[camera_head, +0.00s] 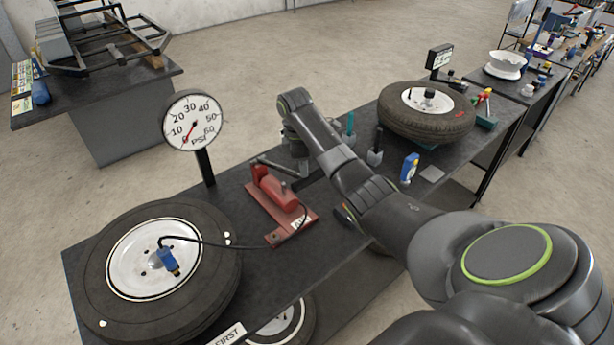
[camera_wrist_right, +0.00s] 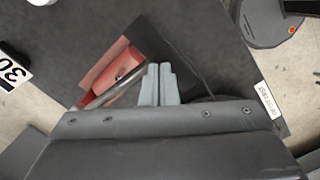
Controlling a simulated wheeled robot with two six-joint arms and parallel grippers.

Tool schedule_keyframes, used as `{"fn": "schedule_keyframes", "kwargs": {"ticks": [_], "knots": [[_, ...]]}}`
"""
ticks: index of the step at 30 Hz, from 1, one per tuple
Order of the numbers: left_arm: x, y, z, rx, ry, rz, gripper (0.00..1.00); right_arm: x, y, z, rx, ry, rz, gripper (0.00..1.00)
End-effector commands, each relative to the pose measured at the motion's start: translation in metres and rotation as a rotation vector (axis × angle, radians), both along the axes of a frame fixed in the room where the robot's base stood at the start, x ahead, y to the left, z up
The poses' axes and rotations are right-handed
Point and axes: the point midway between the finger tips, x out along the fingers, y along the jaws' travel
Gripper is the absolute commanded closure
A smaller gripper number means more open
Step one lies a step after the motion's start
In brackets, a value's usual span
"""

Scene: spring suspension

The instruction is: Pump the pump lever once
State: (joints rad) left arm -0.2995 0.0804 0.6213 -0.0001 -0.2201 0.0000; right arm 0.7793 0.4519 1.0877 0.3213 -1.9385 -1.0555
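The red pump (camera_head: 276,190) sits on the dark table, left of my right arm. Its grey pump lever (camera_head: 276,166) runs from the pump toward my right gripper (camera_head: 300,165). In the right wrist view the pump (camera_wrist_right: 113,68) is at upper left, and the lever (camera_wrist_right: 112,92) slants up toward the tips of my right gripper (camera_wrist_right: 160,68). The two fingers are together, close beside the lever's end; whether they touch it I cannot tell. The arm partly hides this gripper in the head view. My left gripper is out of view.
A tire (camera_head: 211,256) lies at the table's left end, joined to the pump by a black hose. A pressure gauge (camera_head: 192,118) stands behind it, needle near 0. Another tire (camera_head: 438,130) lies at the right, with small tools between.

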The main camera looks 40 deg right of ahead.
Motion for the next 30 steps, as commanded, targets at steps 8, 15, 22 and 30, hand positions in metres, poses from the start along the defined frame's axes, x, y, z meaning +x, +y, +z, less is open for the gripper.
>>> {"fn": "schedule_keyframes", "kwargs": {"ticks": [8,15,22,30], "knots": [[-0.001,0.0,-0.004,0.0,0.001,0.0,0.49,-0.001,0.0,-0.012,0.0,0.004,-0.001,1.0],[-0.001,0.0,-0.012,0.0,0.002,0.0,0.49,0.0,0.0,-0.04,0.0,0.002,-0.001,1.0],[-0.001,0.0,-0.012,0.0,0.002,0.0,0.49,0.0,0.0,-0.044,0.0,0.0,0.0,1.0],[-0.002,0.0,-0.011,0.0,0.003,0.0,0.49,0.0,0.0,-0.044,0.001,0.001,0.0,1.0]]}}
